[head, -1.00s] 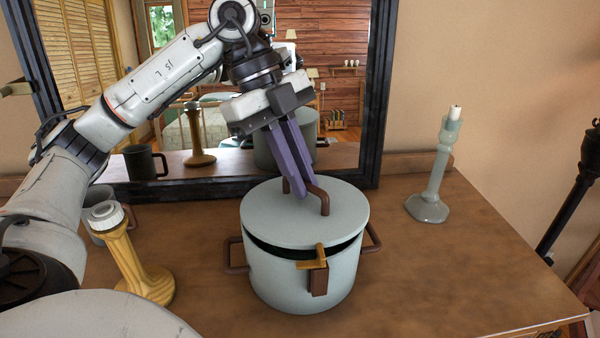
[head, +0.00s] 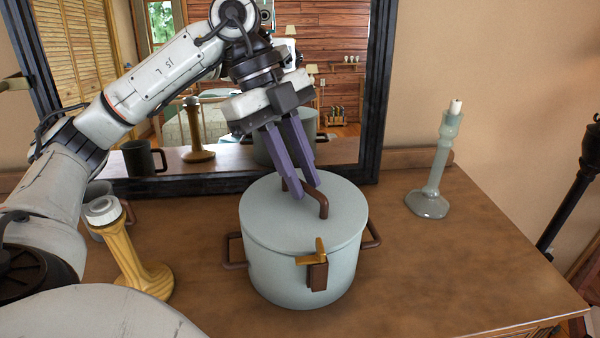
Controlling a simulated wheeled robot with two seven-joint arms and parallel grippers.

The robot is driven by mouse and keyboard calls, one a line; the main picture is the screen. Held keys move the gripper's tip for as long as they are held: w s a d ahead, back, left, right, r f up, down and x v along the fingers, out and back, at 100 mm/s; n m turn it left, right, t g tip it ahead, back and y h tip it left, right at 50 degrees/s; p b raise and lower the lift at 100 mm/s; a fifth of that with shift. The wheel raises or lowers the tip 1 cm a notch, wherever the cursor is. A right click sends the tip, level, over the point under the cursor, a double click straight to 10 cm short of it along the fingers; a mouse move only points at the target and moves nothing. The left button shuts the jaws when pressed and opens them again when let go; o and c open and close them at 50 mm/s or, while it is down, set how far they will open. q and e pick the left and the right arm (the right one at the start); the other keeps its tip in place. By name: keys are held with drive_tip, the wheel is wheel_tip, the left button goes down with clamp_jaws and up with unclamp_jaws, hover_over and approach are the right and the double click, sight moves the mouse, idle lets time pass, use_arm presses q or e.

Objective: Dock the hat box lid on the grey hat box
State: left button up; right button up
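The grey hat box (head: 290,285) stands upright on the dresser top, with brown side handles and a brown block on its front. The hat box lid (head: 275,225) lies flat on its rim, with no dark gap showing at the front. The lid's ochre tab (head: 318,250) hangs over the front, at the brown block. My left gripper (head: 305,190) is over the lid, its purple fingers on either side of the brown lid handle (head: 321,203). A gap shows between the fingers, so it looks slightly open. My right gripper is not in view.
A yellow candlestick (head: 135,260) and a grey mug (head: 97,195) stand at the left, close to my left arm. A glassy candlestick (head: 433,175) stands at the right. A dark-framed mirror (head: 374,100) is behind. The dresser's right front is clear.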

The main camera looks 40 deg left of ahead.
use_arm(q)
drive_tip(key=shift+p+v, duration=0.95)
drive_tip(key=shift+v, duration=0.65)
drive_tip(key=shift+a+r, duration=0.1)
drive_tip(key=shift+r, duration=0.15)
drive_tip(key=w+v, duration=0.1)
drive_tip(key=v, duration=0.6)
drive_tip(key=shift+s+r, duration=0.2)
drive_tip(key=shift+s, duration=0.35)
drive_tip(key=shift+a, duration=0.1)
